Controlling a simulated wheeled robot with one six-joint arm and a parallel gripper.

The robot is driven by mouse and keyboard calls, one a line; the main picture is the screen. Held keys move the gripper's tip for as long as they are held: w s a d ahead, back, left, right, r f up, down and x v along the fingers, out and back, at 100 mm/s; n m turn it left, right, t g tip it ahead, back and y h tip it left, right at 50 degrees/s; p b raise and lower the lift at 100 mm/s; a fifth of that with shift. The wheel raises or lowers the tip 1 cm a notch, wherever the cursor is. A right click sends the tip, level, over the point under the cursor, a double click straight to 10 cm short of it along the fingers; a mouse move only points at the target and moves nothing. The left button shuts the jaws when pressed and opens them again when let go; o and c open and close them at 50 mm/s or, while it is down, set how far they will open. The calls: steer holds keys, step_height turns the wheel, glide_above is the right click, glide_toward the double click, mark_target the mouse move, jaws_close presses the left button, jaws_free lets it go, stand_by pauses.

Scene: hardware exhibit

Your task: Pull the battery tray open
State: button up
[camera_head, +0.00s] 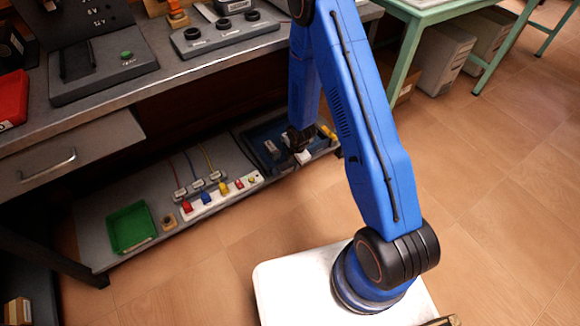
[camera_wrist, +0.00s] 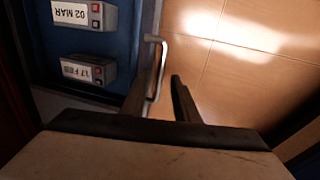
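The battery tray, dark blue, sits on the low shelf in the head view (camera_head: 262,161). Its blue floor and side also show at the upper left of the wrist view (camera_wrist: 118,62). Two grey batteries with white date labels lie in it, "02 MAR" (camera_wrist: 78,14) and "17 FEB" (camera_wrist: 88,72). A pale metal bar handle (camera_wrist: 157,68) stands off the tray's edge. My gripper (camera_wrist: 160,88) is open, with one finger on each side of the handle's lower part. The handle is nearer the left finger; I cannot tell if they touch. In the head view my gripper (camera_head: 300,140) is partly hidden by my arm.
The low shelf also carries a green bin (camera_head: 131,228) and a white power strip (camera_head: 222,196) with coloured plugs. The workbench (camera_head: 190,72) overhangs the shelf. A grey drawer (camera_head: 65,155) juts out at left. The tiled floor (camera_head: 215,270) before the shelf is clear.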

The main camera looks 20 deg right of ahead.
steer(key=shift+w+f, duration=0.15)
steer(key=shift+f, duration=0.6)
jaws_close()
